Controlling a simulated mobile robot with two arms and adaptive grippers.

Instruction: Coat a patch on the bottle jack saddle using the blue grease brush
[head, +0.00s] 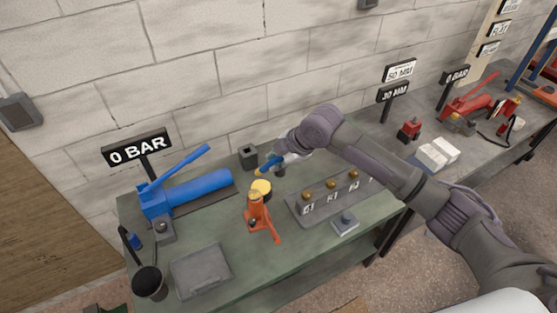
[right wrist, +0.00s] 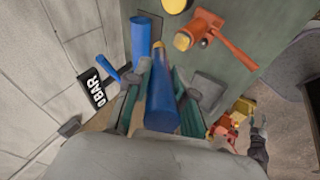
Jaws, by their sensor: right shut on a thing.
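The orange bottle jack (head: 257,216) stands upright on the green bench, and its small amber top (right wrist: 182,41) shows in the right wrist view. A larger yellow round top (head: 261,187) shows right behind the jack; I cannot tell if it is part of it. My right gripper (head: 284,158) is shut on the blue grease brush (right wrist: 163,100). The brush slants down to the left in the head view, its yellowish tip (head: 260,172) just above the yellow round top. Whether they touch is unclear. My left gripper is out of view.
A blue cylinder pump (head: 196,192) with a 0 BAR sign (head: 137,147) lies left. A grey rack (head: 301,211) with several brass-topped pieces stands right of the jack. A flat grey plate (head: 201,270) and a black lamp-like cup (head: 149,281) are at the front left. Bench front centre is clear.

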